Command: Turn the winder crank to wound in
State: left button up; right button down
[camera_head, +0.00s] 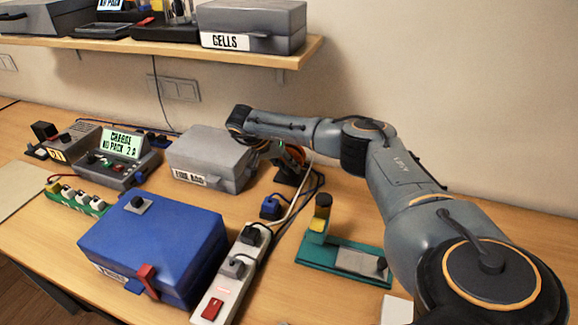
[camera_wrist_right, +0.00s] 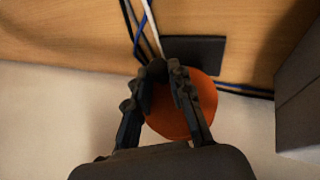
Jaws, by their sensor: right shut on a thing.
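The winder shows as an orange-red reel (camera_head: 294,155) on a black base (camera_head: 286,176), behind and right of the grey lidded box in the head view. In the right wrist view the round orange reel (camera_wrist_right: 170,118) lies behind my fingers, with its dark base plate (camera_wrist_right: 196,52) beyond. My right gripper (camera_wrist_right: 158,72) is shut on a small dark part in front of the reel, apparently the crank handle. The fingers cover most of the crank, so its angle is hard to tell. My left gripper is in neither view.
The grey lidded box (camera_head: 207,152) stands close left of the winder. Blue, white and black cables (camera_head: 299,196) run from the winder toward the power strip (camera_head: 228,280). A blue case (camera_head: 152,240) and a green-based fixture (camera_head: 345,260) stand nearer. A shelf (camera_head: 285,60) overhangs the back.

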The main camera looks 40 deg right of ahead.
jog(key=shift+t+p, duration=0.3)
jog(key=shift+t, duration=0.1)
jog(key=shift+y, duration=0.4)
jog(key=shift+d+f+m+t+y, duration=0.15)
jog(key=shift+m+t+y, duration=0.15)
jog(key=shift+t, duration=0.4)
jog(key=shift+f+t+y, duration=0.2)
jog(key=shift+t+y, duration=0.1)
jog(key=shift+t, duration=0.3)
jog(key=shift+f+m+t+b, duration=0.1)
jog(key=shift+m+t+b, duration=0.2)
jog(key=shift+t+b, duration=0.35)
jog(key=shift+w+t+y+b, duration=0.1)
jog(key=shift+t+y+b, duration=0.5)
jog(key=shift+b, duration=0.15)
jog(key=c, duration=1.2)
grip_release()
